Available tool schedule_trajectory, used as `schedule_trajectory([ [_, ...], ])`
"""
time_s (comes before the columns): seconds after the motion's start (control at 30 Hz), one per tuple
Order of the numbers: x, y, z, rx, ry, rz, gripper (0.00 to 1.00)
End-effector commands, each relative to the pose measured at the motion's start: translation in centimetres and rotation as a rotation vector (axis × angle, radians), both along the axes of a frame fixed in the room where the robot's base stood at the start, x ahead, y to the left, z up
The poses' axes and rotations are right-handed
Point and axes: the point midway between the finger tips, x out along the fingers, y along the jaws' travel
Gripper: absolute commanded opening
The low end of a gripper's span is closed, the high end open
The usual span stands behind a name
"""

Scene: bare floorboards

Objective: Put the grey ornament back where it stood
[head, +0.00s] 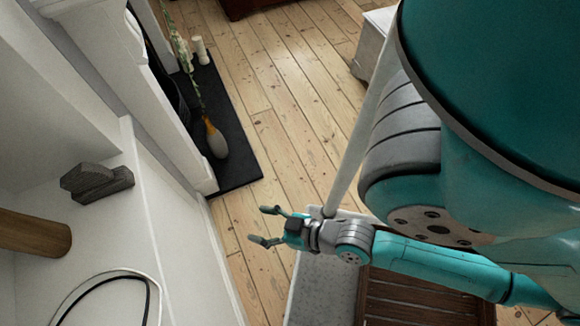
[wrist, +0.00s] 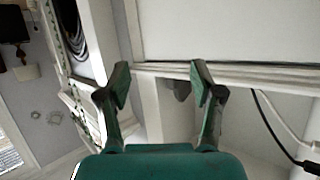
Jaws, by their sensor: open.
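A dark grey ornament (head: 97,183), angular like two stacked blocks, sits on the white shelf top at the left of the head view. I take it to be the grey ornament. My gripper (head: 263,226) is open and empty, out over the floorboards to the right of the shelf and well apart from the ornament. In the wrist view my open gripper (wrist: 160,78) points toward the white shelving. A small grey shape (wrist: 182,90) shows between the fingers, probably the ornament, partly hidden.
A wooden cylinder (head: 36,233) and looped black and white cables (head: 105,276) lie near the ornament on the shelf. A black hearth slab (head: 236,165) holds a vase (head: 215,139) and white candles (head: 200,51). A slatted brown wooden piece (head: 400,300) stands below my arm. Floorboards between are clear.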

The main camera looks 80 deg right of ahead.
Motion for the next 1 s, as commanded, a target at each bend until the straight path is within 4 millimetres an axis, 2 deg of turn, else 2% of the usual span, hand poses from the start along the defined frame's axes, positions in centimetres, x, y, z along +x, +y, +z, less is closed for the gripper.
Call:
schedule_trajectory([
  [0.03, -1.7, 0.2, 0.9, -0.019, -0.008, 0.01, 0.66],
  [0.1, -3.4, 0.4, 2.4, -0.044, -0.031, 0.025, 0.66],
  [0.2, -5.2, 0.8, 4.5, -0.07, -0.068, 0.054, 0.66],
  [0.33, -6.6, 1.3, 6.5, -0.084, -0.105, 0.091, 0.66],
  [0.5, -7.2, 1.5, 7.4, -0.091, -0.123, 0.11, 0.66],
  [1.0, -7.2, 1.5, 7.4, -0.091, -0.124, 0.109, 0.66],
])
